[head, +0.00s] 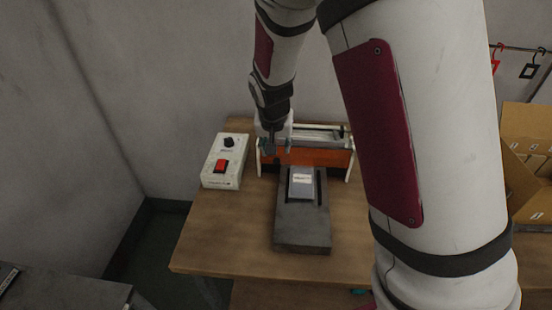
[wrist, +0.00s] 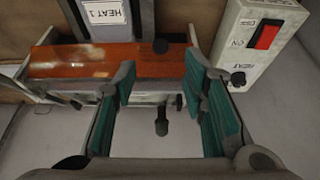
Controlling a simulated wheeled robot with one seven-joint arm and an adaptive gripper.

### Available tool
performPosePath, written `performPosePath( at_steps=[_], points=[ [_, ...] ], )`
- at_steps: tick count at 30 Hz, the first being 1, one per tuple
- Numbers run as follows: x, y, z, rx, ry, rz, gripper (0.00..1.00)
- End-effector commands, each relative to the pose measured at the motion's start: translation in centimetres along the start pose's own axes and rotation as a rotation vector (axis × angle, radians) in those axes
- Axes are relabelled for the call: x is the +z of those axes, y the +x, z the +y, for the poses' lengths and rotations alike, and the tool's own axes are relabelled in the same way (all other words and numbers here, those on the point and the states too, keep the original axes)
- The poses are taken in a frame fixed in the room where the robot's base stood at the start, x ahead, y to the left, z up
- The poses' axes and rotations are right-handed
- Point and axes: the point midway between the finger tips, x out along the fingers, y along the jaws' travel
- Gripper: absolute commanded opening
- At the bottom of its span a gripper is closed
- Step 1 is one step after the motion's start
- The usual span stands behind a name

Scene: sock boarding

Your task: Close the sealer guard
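The sealer's orange guard (head: 322,156) spans the front of the low sealer frame (head: 350,166) at the back of the wooden table. In the wrist view the guard (wrist: 85,62) is a long orange strip with a black knob near its right end. I cannot tell from these frames how far it is swung. My gripper (head: 275,148) is at the left end of the sealer, pointing down. In the wrist view its teal-padded fingers (wrist: 158,72) are spread apart, on either side of the knob end. A dark knobbed post (wrist: 162,122) shows between them, with gaps on both sides.
A white control box (head: 222,160) with a red switch and black dial stands close left of the sealer. A dark grey block (head: 302,235) carrying a labelled packet (head: 302,180) lies in front. Cardboard boxes (head: 527,130) are at the right. The table's left front (head: 225,235) is clear.

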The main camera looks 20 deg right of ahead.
Motion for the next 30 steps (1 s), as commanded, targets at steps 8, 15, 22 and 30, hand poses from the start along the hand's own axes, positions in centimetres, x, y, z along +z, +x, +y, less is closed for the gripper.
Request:
performPosePath(
  at_steps=[8,15,22,30],
  points=[
    [0.0,5.3,0.1,0.002,0.001,-0.002,0.39],
    [0.0,7.7,0.0,0.000,0.000,0.001,0.39],
    [0.0,8.1,-0.1,-0.002,0.000,0.001,0.39],
    [0.0,8.0,-0.1,-0.001,0.000,0.001,0.07]
  ],
)
